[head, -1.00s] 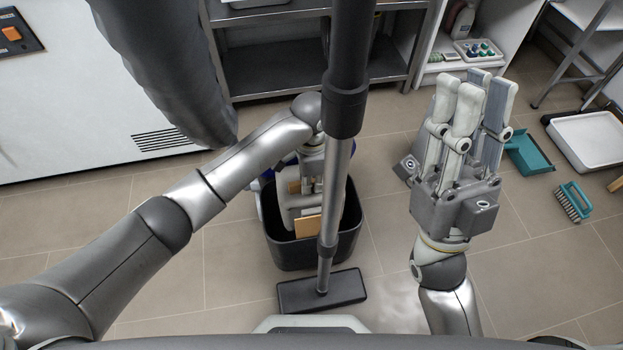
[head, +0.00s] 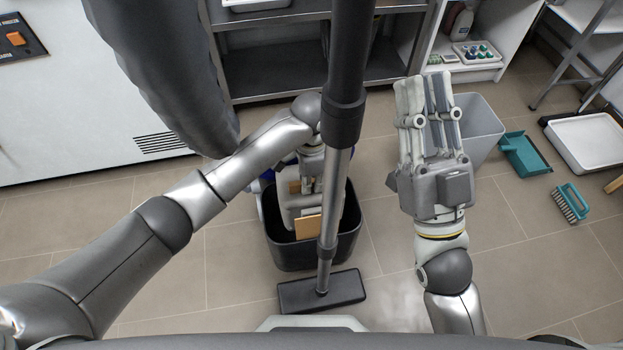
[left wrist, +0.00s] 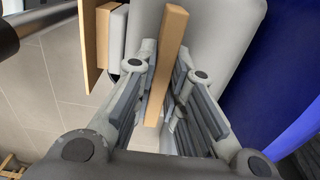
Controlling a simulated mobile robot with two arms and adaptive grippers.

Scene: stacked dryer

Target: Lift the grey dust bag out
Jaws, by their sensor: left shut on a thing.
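My left gripper (head: 310,185) reaches down into a black bin (head: 345,250) in the head view. In the left wrist view its fingers (left wrist: 165,90) are shut on an upright tan strip (left wrist: 170,50). The strip stands against the pale grey dust bag (left wrist: 215,30), which fills the space beyond the fingers. In the head view only a pale part of the bag (head: 290,212) shows; the hand and bin wall hide the rest. My right gripper (head: 428,90) is raised, open and empty, right of the bin.
A pole (head: 345,100) with a flat floor head (head: 325,292) stands in front of the bin. A tan board (head: 307,228) shows in the bin. A grey bin (head: 480,130) is behind my right gripper. A teal dustpan (head: 525,155) and brush (head: 572,203) lie further right.

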